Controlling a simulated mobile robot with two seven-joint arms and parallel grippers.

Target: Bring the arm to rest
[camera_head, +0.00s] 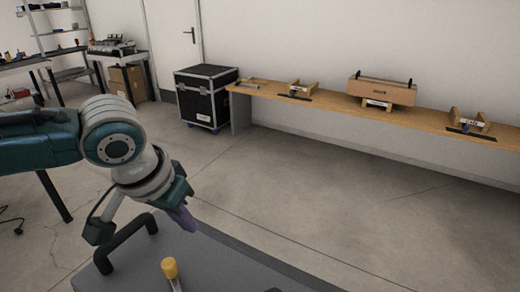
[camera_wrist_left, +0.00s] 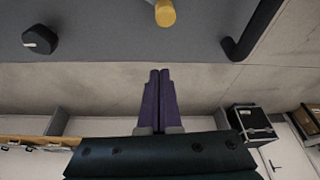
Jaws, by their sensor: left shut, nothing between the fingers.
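My left arm comes in from the left in the head view, with its teal and grey wrist bent down. My left gripper (camera_head: 184,221) hangs over the edge of a dark grey surface (camera_head: 215,262), close to a black bar handle. In the left wrist view its two purple fingers (camera_wrist_left: 158,100) lie side by side, shut, with nothing between them. My right gripper is not in view.
A black bar handle (camera_head: 122,243) stands on the grey surface. A yellow-capped tube (camera_head: 170,268) is in front of it. A black knob (camera_wrist_left: 40,40) shows in the left wrist view. A wooden bench (camera_head: 340,104) and a black case (camera_head: 205,97) stand at the back. The floor between is clear.

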